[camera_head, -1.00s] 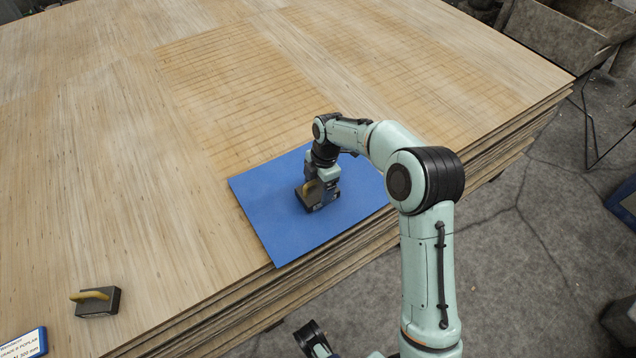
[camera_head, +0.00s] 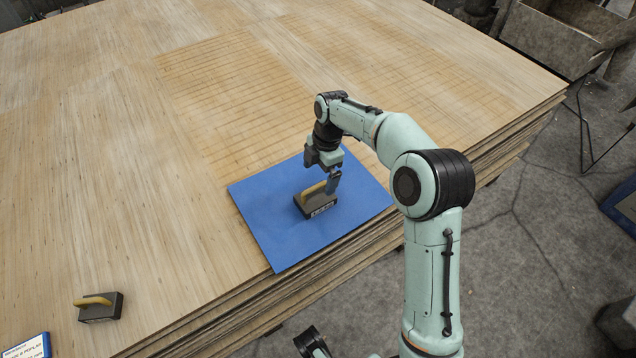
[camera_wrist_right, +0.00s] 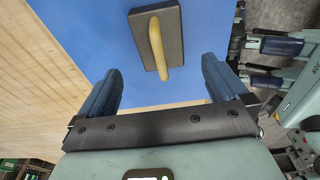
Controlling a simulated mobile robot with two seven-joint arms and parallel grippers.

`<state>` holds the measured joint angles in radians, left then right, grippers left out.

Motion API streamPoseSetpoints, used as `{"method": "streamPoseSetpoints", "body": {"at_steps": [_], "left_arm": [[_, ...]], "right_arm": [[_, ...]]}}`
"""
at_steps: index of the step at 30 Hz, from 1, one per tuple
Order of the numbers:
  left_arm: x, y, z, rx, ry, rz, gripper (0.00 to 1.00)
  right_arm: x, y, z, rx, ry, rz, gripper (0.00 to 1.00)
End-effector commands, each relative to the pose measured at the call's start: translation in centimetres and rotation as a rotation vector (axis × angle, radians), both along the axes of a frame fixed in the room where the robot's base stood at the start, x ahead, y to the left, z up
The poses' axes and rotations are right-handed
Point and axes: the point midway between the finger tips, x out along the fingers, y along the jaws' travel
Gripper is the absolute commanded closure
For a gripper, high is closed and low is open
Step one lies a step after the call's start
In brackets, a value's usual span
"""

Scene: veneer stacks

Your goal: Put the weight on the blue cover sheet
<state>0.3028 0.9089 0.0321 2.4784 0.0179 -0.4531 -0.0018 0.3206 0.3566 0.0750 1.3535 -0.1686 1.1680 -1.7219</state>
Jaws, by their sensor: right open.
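The blue cover sheet (camera_head: 285,225) lies flat on the veneer stack near its front edge. A dark block weight with a yellow handle (camera_head: 317,204) rests on the sheet, near its middle. My right gripper (camera_head: 331,180) is just above the weight, apart from it. In the right wrist view the right gripper (camera_wrist_right: 158,92) has its two fingers spread with nothing between them, and the weight (camera_wrist_right: 168,38) lies beyond them on the blue sheet (camera_wrist_right: 95,30). A second similar weight (camera_head: 99,307) stands on bare veneer at the lower left. My left gripper is not recognisable in the head view.
The veneer stack (camera_head: 90,190) has a wide bare top to the left and behind the sheet. A label card (camera_head: 25,346) lies at the lower left corner.

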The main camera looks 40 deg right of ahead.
Motion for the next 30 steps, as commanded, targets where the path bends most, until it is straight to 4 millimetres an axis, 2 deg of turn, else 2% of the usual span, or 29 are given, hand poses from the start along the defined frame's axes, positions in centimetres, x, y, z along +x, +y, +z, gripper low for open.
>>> {"method": "streamPoseSetpoints", "body": {"at_steps": [1, 3, 7, 26, 30], "left_arm": [[-0.3, -0.1, 0.4, -0.004, 0.009, -0.004, 0.57], [-0.6, -0.3, 0.7, -0.008, 0.016, -0.007, 0.57], [-0.9, -0.4, 0.9, -0.010, 0.025, -0.010, 0.57], [-1.0, -0.4, 1.0, -0.012, 0.029, -0.011, 0.57], [-1.2, -0.4, 2.2, -0.014, 0.033, -0.013, 0.57]], "right_arm": [[0.0, -0.1, 1.1, 0.000, -0.002, 0.000, 0.00], [0.0, -0.3, 2.1, 0.000, -0.001, 0.001, 0.00], [-0.1, -0.4, 3.2, 0.001, 0.001, 0.001, 0.00], [-0.1, -0.5, 3.5, 0.001, 0.001, 0.001, 0.00], [-0.1, -0.5, 5.0, 0.001, -0.003, 0.002, 0.00]]}}
